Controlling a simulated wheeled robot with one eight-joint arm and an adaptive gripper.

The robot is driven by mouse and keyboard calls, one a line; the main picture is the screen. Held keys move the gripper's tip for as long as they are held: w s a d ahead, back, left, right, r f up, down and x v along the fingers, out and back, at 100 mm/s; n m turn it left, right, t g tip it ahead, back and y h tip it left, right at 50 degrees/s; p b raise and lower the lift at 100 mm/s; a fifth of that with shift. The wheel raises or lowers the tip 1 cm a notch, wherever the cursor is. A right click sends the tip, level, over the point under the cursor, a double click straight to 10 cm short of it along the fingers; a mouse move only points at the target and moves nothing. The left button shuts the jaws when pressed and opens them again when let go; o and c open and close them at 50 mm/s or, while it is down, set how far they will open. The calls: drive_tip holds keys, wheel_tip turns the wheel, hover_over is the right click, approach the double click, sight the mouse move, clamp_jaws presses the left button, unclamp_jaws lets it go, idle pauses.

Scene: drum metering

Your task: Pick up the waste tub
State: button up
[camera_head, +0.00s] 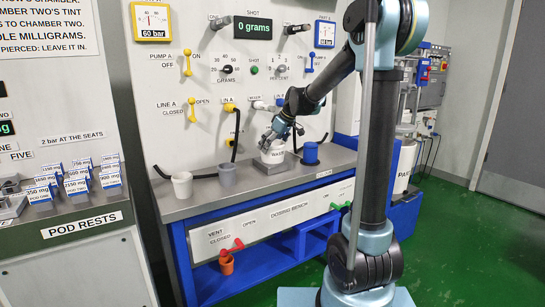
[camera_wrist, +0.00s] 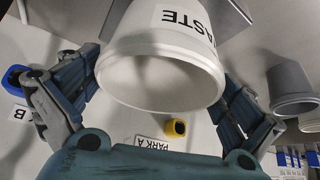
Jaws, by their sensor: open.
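On the bench, a white cup (camera_head: 182,186) and a grey cup (camera_head: 226,175) stand left of the tub, and a blue cup (camera_head: 311,153) stands right. Yellow and black valve levers stick out from the panel behind.

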drive_tip(key=shift+x, duration=1.7)
drive_tip(key=shift+r, duration=0.1)
drive_tip(key=c, duration=1.1)
drive_tip(key=shift+o, duration=0.2)
drive_tip(key=shift+w+r, duration=0.1)
